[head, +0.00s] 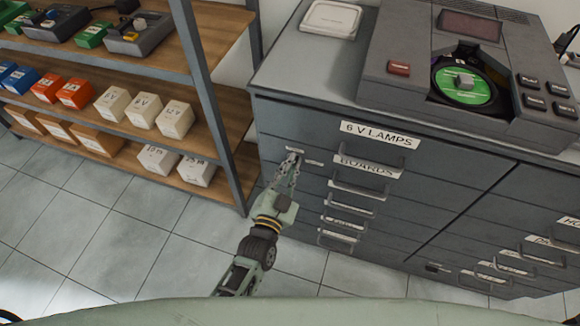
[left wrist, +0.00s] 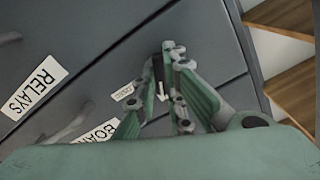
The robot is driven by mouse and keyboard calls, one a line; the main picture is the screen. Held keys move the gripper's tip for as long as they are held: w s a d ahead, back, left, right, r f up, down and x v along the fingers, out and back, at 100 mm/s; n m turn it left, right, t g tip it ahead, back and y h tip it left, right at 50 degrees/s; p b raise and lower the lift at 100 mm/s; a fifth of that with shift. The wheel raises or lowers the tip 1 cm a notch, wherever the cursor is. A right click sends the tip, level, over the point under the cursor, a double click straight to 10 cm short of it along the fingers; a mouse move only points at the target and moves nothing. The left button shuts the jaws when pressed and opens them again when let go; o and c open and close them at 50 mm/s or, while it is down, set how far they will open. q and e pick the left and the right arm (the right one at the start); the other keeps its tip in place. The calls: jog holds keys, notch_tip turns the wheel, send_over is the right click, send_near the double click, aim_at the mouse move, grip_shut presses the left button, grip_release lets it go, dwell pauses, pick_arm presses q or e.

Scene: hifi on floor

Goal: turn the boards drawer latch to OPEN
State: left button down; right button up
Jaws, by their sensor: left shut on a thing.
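The boards drawer, with its white BOARDS label (head: 365,167), is in the grey cabinet's front, below the 6 V LAMPS label, and appears closed. My left gripper (head: 293,160) is at the drawer's left part, its fingers shut on the small dark latch (left wrist: 158,74). In the left wrist view the gripper (left wrist: 162,82) has a finger on each side of the latch, and a white arrow mark shows between them. A small white latch label (left wrist: 123,91) is beside the fingers, too blurred to read surely. The fingertips hide most of the latch in the head view. My right gripper is out of view.
A drawer handle (head: 357,188) sticks out right of my left gripper, with more handles below. A shelf rack (head: 222,120) with boxes stands close on the left. A grey player (head: 465,60) and a white tray (head: 331,18) are on the cabinet top. The tiled floor (head: 110,230) is clear.

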pick_arm(q)
jog(key=n, duration=0.5)
jog(key=shift+n, duration=0.3)
dwell(0.4)
jog(key=c, duration=1.8)
grip_release()
jog(key=v, duration=1.2)
